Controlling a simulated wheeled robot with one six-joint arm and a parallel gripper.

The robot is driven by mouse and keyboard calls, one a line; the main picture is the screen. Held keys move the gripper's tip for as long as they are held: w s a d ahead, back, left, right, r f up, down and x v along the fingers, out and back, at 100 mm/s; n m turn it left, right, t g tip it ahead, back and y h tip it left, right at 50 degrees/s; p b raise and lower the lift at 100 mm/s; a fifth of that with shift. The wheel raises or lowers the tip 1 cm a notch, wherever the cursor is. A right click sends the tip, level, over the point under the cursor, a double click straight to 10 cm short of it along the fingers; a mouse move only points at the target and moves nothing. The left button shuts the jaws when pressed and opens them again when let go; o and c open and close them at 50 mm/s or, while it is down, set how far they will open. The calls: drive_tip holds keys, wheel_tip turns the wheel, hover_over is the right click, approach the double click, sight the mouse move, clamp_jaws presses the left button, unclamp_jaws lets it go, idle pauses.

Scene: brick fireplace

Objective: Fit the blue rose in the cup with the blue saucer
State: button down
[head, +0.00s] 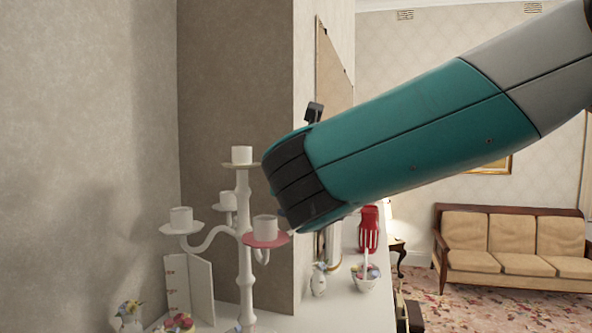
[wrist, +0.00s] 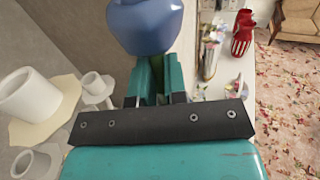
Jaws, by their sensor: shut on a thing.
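In the wrist view, my gripper (wrist: 160,88) is shut on the blue rose (wrist: 147,26), seen at the top edge and partly cut off. A white candle stand (head: 245,270) holds several white cups. The top cup (head: 242,154) has a cream saucer (head: 232,166); the front right cup (head: 264,227) has a pink-red saucer (head: 278,240). The left cup (head: 181,217) and back cup (head: 222,199) have pale saucers; I cannot tell which is blue. In the head view, my arm hides most of my gripper. The cups are left of the rose in the wrist view.
A red vase (head: 369,228), a flowered bowl (head: 368,280) and a small white vase (head: 319,279) stand on the white shelf. Flowers (head: 130,312) and a white card (head: 190,285) are near the stand's base.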

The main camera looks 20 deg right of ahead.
drive_tip(key=shift+f+b, duration=0.35)
drive_tip(key=shift+f, duration=0.45)
drive_tip(key=c, duration=1.1)
unclamp_jaws()
